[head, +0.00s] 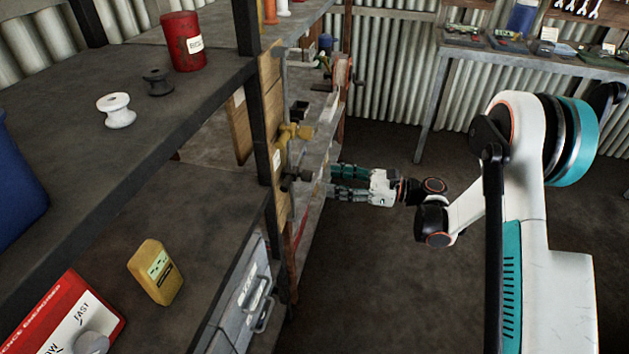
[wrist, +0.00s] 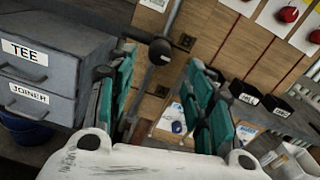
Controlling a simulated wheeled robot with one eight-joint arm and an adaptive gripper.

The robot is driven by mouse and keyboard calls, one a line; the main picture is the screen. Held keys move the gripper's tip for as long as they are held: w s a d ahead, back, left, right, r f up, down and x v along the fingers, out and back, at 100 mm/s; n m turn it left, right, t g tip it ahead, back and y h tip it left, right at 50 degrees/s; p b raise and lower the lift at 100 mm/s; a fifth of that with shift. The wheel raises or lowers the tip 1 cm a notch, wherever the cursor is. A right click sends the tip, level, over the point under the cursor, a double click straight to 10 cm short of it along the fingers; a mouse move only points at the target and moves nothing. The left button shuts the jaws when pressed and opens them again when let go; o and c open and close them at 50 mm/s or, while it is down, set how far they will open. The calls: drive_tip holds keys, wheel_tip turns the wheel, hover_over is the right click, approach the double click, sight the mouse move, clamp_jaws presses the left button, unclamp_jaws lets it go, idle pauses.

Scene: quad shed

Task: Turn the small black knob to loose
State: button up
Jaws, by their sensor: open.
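A small black knob (head: 290,182) shows on the wooden board at the shelf's edge in the head view. My gripper (head: 332,181), with teal fingers, points left at the board in the head view, just right of the black knob. In the wrist view my gripper (wrist: 163,65) is open, with a finger on either side of the knob and no clear contact. Any loose marking is not readable.
A yellow knob or valve (head: 294,132) sits on the board above the black one. Grey drawers (wrist: 50,75) labelled TEE and JOINER stand left in the wrist view. Black bins (wrist: 262,98) are at right. The floor (head: 380,270) right of the shelf is clear.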

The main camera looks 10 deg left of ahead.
sight(305, 175)
drive_tip(key=a+b, duration=0.1)
drive_tip(key=a, duration=0.5)
drive_tip(key=shift+w+a+b, duration=0.15)
drive_tip(key=shift+a+b, duration=0.15)
drive_tip(key=c, duration=1.1)
